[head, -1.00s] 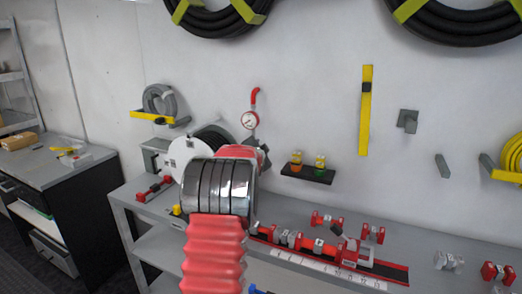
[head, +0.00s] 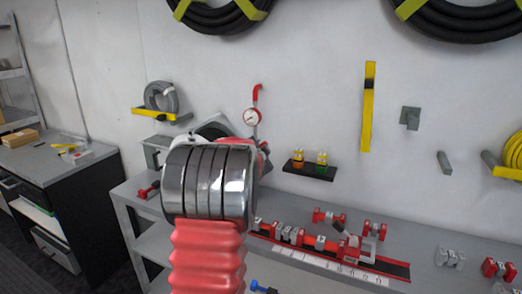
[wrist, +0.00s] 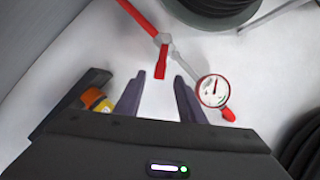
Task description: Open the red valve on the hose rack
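In the wrist view the red valve handle (wrist: 161,62) is a short red lever on a grey pipe fitting (wrist: 172,48). It points toward my gripper (wrist: 158,88), roughly between and just beyond the two fingertips. The fingers are apart, with nothing seen between them. I cannot tell that they touch the handle. A red pipe (wrist: 137,16) runs from the fitting to the upper left. A round white gauge (wrist: 212,90) with a red rim sits right of the fingers; it also shows in the head view (head: 252,117).
A black shelf (head: 309,171) with two small bottles is right of my arm; it shows close to the left finger in the wrist view (wrist: 68,103). Black hose coils (wrist: 215,5) lie at the top. A grey bench (head: 420,245) with red fittings stands below.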

